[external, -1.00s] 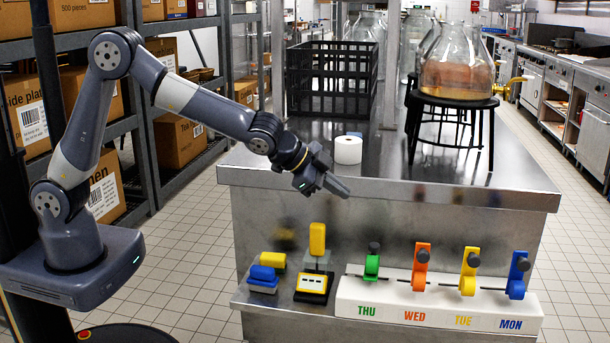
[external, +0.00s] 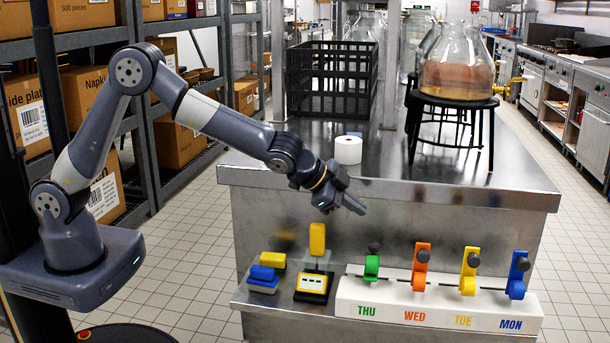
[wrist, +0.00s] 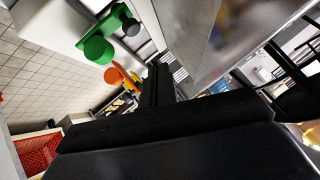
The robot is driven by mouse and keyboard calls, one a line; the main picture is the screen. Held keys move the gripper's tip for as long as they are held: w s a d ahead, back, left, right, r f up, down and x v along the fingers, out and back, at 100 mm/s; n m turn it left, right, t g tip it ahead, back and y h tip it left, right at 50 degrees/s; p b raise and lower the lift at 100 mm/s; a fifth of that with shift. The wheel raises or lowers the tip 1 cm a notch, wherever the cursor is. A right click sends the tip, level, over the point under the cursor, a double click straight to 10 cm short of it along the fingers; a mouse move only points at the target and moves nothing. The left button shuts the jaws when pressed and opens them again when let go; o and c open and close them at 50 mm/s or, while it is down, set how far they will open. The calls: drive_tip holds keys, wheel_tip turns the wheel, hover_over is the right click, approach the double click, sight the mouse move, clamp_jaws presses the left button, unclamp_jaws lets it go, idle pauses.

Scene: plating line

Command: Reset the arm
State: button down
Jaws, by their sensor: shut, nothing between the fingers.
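My gripper (external: 357,206) is shut and empty. In the external view it hangs in the air in front of the steel counter (external: 450,192), above the lower ledge. It is above and left of the green THU lever (external: 372,266), touching nothing that I can see. In the wrist view the dark gripper body (wrist: 170,130) fills the lower middle. The green lever (wrist: 108,35) and an orange lever (wrist: 118,77) show at its upper left.
The white lever block (external: 435,305) also bears orange, yellow and blue levers. Left of it are a yellow-topped device (external: 311,287) and a blue block (external: 263,274). On the counter stand a white roll (external: 348,149), a black crate (external: 332,85) and a glass jar (external: 457,65) on a black stand.

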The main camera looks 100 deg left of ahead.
wheel_tip(320, 180, down, 6)
drive_tip(key=w+b, duration=0.2)
drive_tip(key=w, duration=0.1)
drive_tip(key=shift+a, duration=0.2)
drive_tip(key=shift+r, duration=0.2)
